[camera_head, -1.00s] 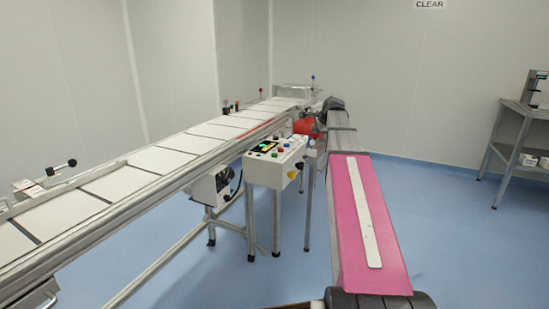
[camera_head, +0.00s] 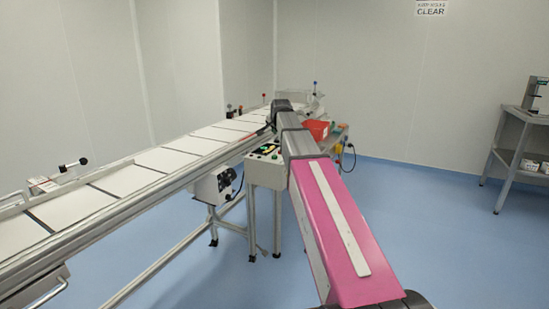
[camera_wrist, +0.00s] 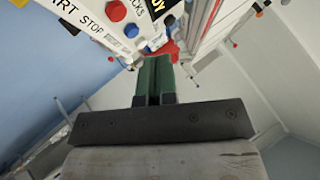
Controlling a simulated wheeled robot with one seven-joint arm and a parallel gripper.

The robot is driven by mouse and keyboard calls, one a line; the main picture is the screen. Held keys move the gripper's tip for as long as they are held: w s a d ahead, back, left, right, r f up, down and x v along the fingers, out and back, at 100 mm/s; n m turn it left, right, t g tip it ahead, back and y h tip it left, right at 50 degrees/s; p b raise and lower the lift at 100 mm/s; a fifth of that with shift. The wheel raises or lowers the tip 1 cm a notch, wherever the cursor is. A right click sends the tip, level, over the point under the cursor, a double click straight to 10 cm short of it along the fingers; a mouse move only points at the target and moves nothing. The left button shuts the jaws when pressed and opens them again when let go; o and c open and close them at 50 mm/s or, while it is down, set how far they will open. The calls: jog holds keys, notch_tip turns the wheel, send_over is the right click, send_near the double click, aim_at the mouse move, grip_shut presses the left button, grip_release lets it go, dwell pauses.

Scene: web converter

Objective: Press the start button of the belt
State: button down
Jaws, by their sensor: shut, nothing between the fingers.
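The control box (camera_head: 262,174) stands on legs beside the belt (camera_head: 130,181), in the middle of the head view. My arm covers the right part of its button panel. Small green spots show on the panel, but I cannot tell which is the start button. In the wrist view the white panel (camera_wrist: 98,22) is at the top, with a cut-off label ending in "ART", a "STOP" label, a red button (camera_wrist: 115,10) and a blue button (camera_wrist: 131,30). No start button shows there. My gripper (camera_wrist: 155,60) has its green fingers together, empty, pointing toward the panel's edge.
A red container (camera_head: 317,130) is just right of my arm, by the belt's far end. A motor unit (camera_head: 214,186) hangs under the belt. A grey side table (camera_head: 520,150) stands at the right wall. The blue floor between is clear.

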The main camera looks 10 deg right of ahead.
aim_at(275, 157)
jog(key=shift+f, duration=4.4)
jog(key=shift+f, duration=0.15)
jog(key=shift+f, duration=0.3)
